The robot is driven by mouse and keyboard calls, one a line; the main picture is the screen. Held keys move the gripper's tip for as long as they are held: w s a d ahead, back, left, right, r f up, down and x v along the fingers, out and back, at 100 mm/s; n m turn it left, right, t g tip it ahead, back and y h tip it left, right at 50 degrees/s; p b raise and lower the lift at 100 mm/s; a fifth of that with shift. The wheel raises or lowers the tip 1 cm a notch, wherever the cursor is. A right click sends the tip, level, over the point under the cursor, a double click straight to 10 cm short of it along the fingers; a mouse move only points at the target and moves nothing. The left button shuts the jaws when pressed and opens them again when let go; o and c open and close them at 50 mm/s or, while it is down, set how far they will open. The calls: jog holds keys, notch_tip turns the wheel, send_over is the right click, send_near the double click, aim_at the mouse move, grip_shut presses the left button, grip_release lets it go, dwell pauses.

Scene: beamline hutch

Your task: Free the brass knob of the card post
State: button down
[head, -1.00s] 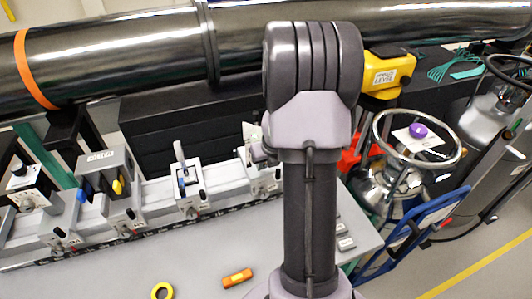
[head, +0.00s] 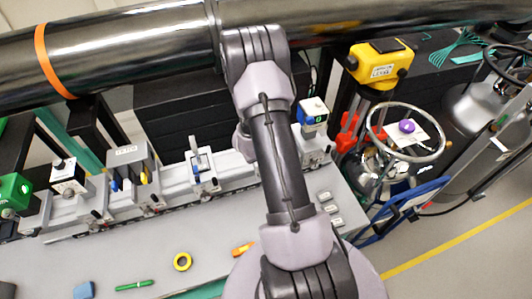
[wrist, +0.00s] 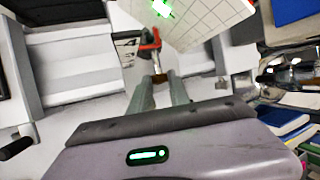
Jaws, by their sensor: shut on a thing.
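In the wrist view my gripper (wrist: 163,84) reaches toward the card post, its two fingers close together. A small brownish piece, which I take for the brass knob (wrist: 160,78), shows between the fingertips, mostly covered by them. Just beyond it is a red part (wrist: 151,47) on the post. The white gridded card (wrist: 205,20) stands past it at a tilt, with a bright green spot (wrist: 160,7) near its left edge. In the head view my arm hides the fingertips, the knob and the card.
A grey rail with several carriages (head: 205,182) runs along the table (head: 130,255). A white-and-blue block (head: 312,112) stands right of my arm. The large pipe (head: 130,42) crosses above.

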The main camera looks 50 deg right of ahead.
jog(key=c, duration=1.5)
grip_release()
jog(key=p+v, duration=0.3)
jog(key=v, duration=1.4)
jog(key=shift+r, duration=0.25)
jog(key=shift+s+a, duration=0.1)
